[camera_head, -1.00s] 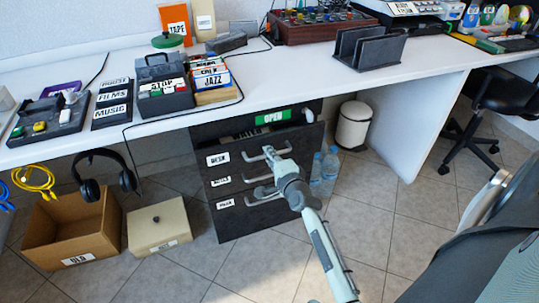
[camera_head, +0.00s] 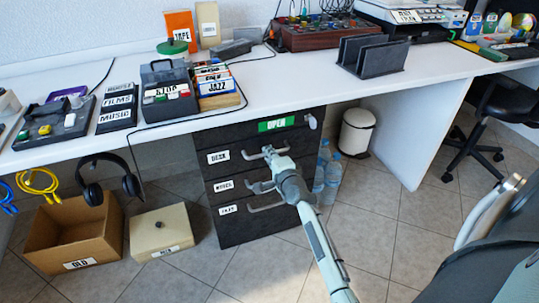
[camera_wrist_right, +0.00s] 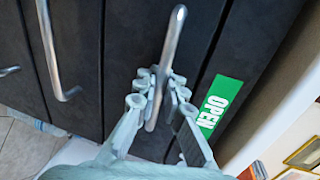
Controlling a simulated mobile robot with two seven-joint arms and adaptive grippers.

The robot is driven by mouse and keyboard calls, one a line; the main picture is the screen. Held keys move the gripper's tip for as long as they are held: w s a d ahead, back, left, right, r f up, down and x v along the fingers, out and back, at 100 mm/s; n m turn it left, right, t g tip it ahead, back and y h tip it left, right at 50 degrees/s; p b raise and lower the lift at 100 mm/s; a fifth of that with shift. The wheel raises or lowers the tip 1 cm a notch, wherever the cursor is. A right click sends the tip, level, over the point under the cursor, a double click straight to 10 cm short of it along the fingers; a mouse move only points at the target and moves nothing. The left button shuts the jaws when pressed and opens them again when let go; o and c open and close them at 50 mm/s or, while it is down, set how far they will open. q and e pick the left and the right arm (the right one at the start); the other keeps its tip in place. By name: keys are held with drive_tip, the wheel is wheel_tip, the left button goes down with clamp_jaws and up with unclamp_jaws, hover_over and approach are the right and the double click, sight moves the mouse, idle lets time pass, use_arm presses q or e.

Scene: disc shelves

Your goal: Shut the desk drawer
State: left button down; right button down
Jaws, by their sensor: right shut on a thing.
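The desk drawer (camera_head: 236,161) is the dark drawer with the white DESK label in the cabinet under the table. Its front looks flush, or nearly flush, with the cabinet, and no inside shows. My right gripper (camera_head: 271,157) is at its metal handle (camera_head: 249,154). In the right wrist view the gripper (camera_wrist_right: 160,93) is shut on the handle (camera_wrist_right: 176,35), with one finger on each side of the bar. A green OPEN sign (camera_head: 276,124) is on the panel above the drawer. My left gripper is not in view.
More labelled drawers with handles (camera_head: 266,208) sit below. Water bottles (camera_head: 327,170) and a white bin (camera_head: 356,132) stand right of the cabinet. A cardboard box (camera_head: 75,235), a beige box (camera_head: 160,230) and headphones (camera_head: 107,180) are to the left. The tiled floor in front is clear.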

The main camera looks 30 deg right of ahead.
drive_tip(key=c, duration=1.9)
unclamp_jaws()
drive_tip(key=shift+w, duration=0.25)
drive_tip(key=shift+s, duration=0.1)
drive_tip(key=v, duration=0.4)
drive_tip(key=f+v, duration=0.1)
drive_tip(key=v, duration=0.3)
drive_tip(key=f+v, duration=0.1)
drive_tip(key=v, duration=0.4)
drive_tip(key=shift+s+f, duration=0.15)
